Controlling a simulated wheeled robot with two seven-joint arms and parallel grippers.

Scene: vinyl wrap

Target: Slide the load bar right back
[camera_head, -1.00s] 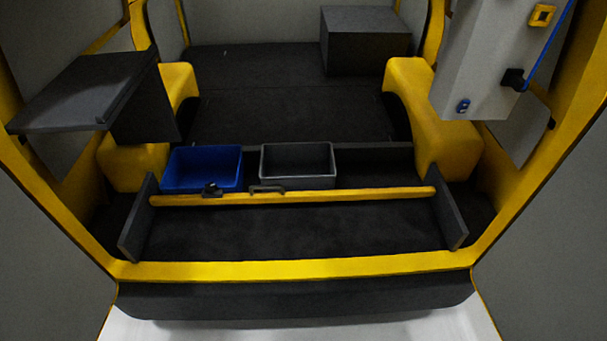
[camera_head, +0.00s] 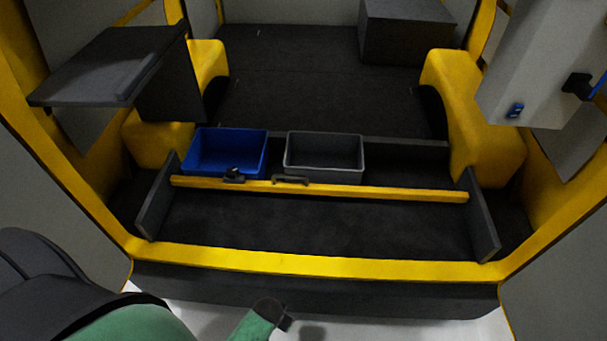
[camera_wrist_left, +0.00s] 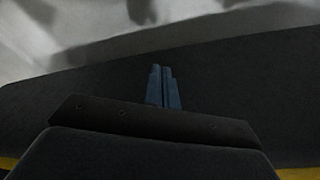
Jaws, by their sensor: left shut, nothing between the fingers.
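The load bar (camera_head: 400,192) is a long yellow bar lying across the van floor between two dark side panels. It carries a black handle (camera_head: 290,180) left of its middle and a small black latch or knob (camera_head: 234,176) further left. The bar sits just in front of two bins. My left arm comes in at the bottom left of the head view, apart from the bar. In the left wrist view my left gripper (camera_wrist_left: 162,72) has its two blue-grey fingers together, with nothing between them. The bar is not recognisable in that view. My right gripper is not in view.
A blue bin (camera_head: 228,154) and a grey bin (camera_head: 323,151) stand behind the bar. Yellow wheel arches flank the floor. A yellow sill (camera_head: 330,265) edges the front. A dark shelf (camera_head: 105,65) juts out at left. The floor between bar and sill is clear.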

